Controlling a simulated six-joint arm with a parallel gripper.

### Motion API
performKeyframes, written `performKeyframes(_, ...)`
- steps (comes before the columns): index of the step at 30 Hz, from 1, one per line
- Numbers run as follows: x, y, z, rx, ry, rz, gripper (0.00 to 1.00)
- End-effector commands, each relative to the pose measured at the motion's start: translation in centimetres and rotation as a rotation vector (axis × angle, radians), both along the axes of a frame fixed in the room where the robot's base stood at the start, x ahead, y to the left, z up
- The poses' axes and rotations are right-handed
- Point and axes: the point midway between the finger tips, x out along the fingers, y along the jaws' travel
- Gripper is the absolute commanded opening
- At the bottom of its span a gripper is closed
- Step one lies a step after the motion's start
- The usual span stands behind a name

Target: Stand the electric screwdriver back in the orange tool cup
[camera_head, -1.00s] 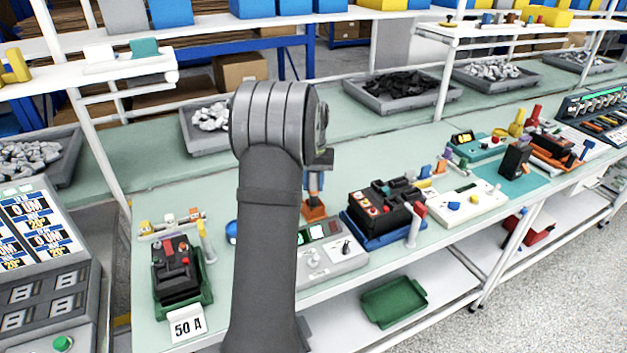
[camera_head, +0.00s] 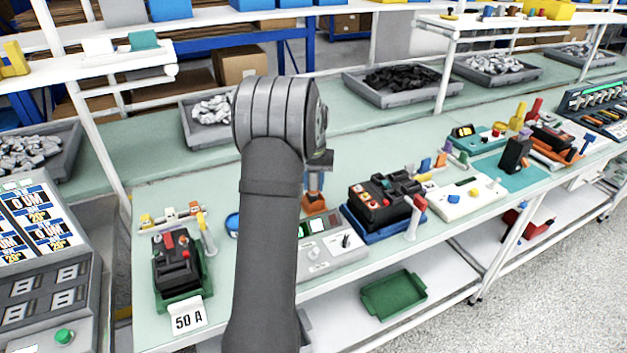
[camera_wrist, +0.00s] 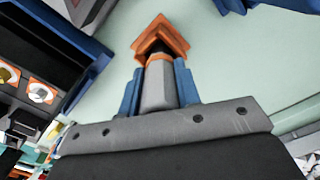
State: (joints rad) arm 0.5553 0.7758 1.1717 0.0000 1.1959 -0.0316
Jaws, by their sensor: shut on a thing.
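My gripper (camera_wrist: 158,85) has blue fingers shut on the grey body of the electric screwdriver (camera_wrist: 160,78). In the wrist view the screwdriver points at the orange tool cup (camera_wrist: 150,27), and its far end overlaps the cup's dark opening. I cannot tell how deep it sits in the cup. In the head view the orange cup (camera_head: 314,204) stands on the bench just below my gripper (camera_head: 314,181). My arm hides part of the gripper and most of the screwdriver there.
A grey tester (camera_head: 332,245) stands in front of the cup. A black device on a blue base (camera_head: 385,205) is to the right. A breaker in a green holder (camera_head: 177,268) is at the left, by a 50 A card (camera_head: 188,316). Green bench surface is free behind the cup.

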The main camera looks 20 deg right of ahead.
Motion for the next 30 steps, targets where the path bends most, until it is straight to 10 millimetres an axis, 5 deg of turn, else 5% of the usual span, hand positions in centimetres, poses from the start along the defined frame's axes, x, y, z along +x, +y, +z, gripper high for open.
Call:
performKeyframes(5,0.0,0.0,-0.4,-0.001,-0.001,0.000,0.07)
performKeyframes(6,0.0,0.0,-0.4,-0.001,-0.001,0.000,0.38)
performKeyframes(9,0.0,0.0,-0.3,-0.001,-0.001,0.000,0.56)
performKeyframes(20,0.0,0.0,0.1,-0.001,-0.001,0.000,0.56)
performKeyframes(30,0.1,-0.1,6.8,-0.003,-0.004,0.000,0.56)
